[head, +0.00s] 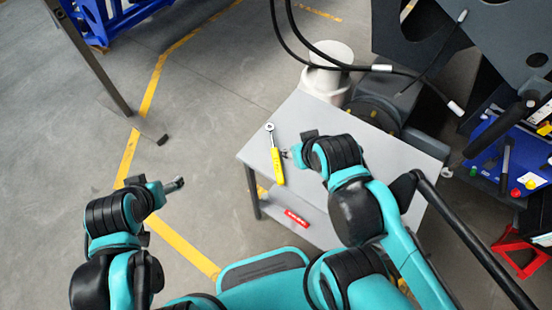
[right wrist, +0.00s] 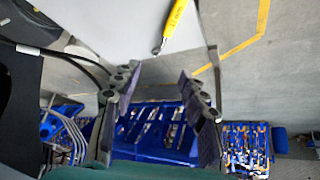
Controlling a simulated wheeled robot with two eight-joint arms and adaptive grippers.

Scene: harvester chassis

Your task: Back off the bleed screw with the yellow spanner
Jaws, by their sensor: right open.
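The yellow spanner (head: 277,164) lies flat near the left edge of a grey table (head: 300,118), its silver head toward the far side. It also shows in the right wrist view (right wrist: 175,25), at the top, beyond my fingertips. My right gripper (head: 288,154) is just right of the spanner in the head view. In the right wrist view its two fingers (right wrist: 159,78) are spread with nothing between them. My left gripper (head: 178,184) hangs over the floor left of the table; its fingers are too small to read. I cannot make out the bleed screw.
Black hoses (head: 340,66) arch over the table's far side, near a white cylinder (head: 325,72). Dark chassis plates (head: 510,40) stand at the upper right. A blue tray (head: 510,150) with tools is at the right. A red-labelled item (head: 297,218) lies on the lower shelf.

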